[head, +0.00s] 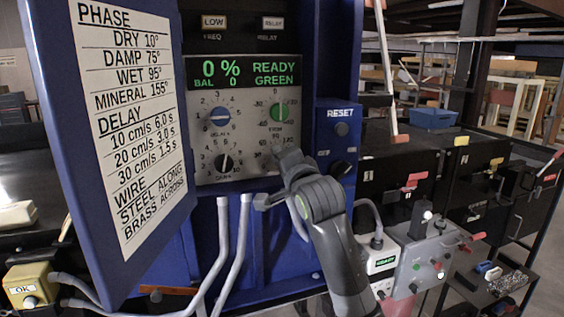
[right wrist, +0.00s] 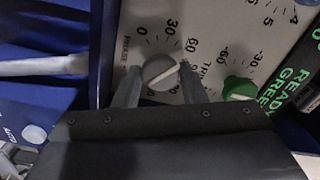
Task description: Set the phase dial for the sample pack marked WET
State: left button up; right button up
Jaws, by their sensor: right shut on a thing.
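The phase dial (right wrist: 158,73) is a round grey knob with a pale line, in the right wrist view. My right gripper (right wrist: 158,88) is shut on it, one finger on each side. The line slopes to the upper right, seemingly a little past the 60 mark; the scale beyond is hidden by a finger. In the head view my right gripper (head: 273,172) covers the dial at the panel's lower right. The settings card (head: 125,110) on the open blue door reads WET 95°. No sample pack can be made out. My left gripper is not in view.
The display (head: 240,71) reads 0%, BAL 0, READY GREEN. A RESET button (head: 342,129) is to the right. Grey conduits (head: 224,240) run below.

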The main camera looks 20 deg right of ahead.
jog(key=m, duration=0.5)
jog(key=shift+m, duration=0.3)
jog(key=m, duration=0.5)
jog(key=shift+m, duration=0.4)
jog(key=o, duration=1)
jog(key=shift+s+d+b, duration=0.2)
jog(key=shift+s+b, duration=1.15)
jog(key=shift+s, duration=3)
jog(key=shift+s+d+b, duration=0.15)
jog(key=shift+s+b, duration=1.2)
jog(key=shift+s, duration=3)
